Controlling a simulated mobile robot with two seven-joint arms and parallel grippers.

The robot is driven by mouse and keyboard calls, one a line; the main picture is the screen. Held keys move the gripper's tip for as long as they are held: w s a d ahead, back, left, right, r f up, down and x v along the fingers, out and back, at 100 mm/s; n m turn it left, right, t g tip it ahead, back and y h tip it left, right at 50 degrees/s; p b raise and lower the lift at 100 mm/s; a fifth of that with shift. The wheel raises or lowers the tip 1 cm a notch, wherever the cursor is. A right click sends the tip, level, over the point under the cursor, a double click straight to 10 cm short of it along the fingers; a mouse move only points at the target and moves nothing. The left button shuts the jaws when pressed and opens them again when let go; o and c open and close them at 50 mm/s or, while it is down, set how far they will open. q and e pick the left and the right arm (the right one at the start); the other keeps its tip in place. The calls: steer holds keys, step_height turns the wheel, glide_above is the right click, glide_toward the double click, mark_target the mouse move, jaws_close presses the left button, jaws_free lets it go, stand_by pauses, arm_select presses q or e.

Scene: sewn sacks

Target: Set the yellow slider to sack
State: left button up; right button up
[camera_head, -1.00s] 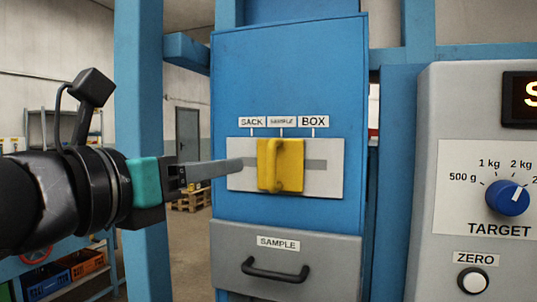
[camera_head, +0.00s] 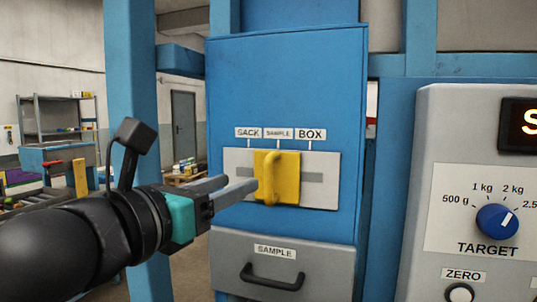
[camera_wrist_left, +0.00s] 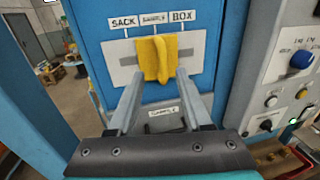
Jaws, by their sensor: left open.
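The yellow slider (camera_head: 277,178) sits on a pale plate (camera_head: 318,194) on the blue cabinet, under the middle SAMPLE label (camera_head: 278,133). The SACK label (camera_head: 248,132) is to its left and the BOX label (camera_head: 310,134) to its right. The slider has a raised vertical handle. My left gripper (camera_head: 236,186) is open and empty, just left of and in front of the slider in the head view. In the left wrist view, its fingertips point at the slider (camera_wrist_left: 157,58), one towards each side of its lower part. Contact cannot be told. My right gripper is not in view.
Below is a grey SAMPLE drawer (camera_head: 310,258) with a black handle (camera_head: 272,276). At right stands a grey control box (camera_head: 432,150) with a blue TARGET knob (camera_head: 497,222) and a ZERO button (camera_head: 461,293). A blue post (camera_head: 135,90) rises at left, behind my left arm.

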mark_target(266, 172)
arm_select(q)
steer(key=p+x, duration=0.4)
steer(key=x, duration=0.6)
steer(key=shift+w+d+f, duration=0.1)
steer(key=shift+w+d, duration=0.1)
steer(key=shift+d, duration=0.1)
jaws_close()
stand_by(1.4)
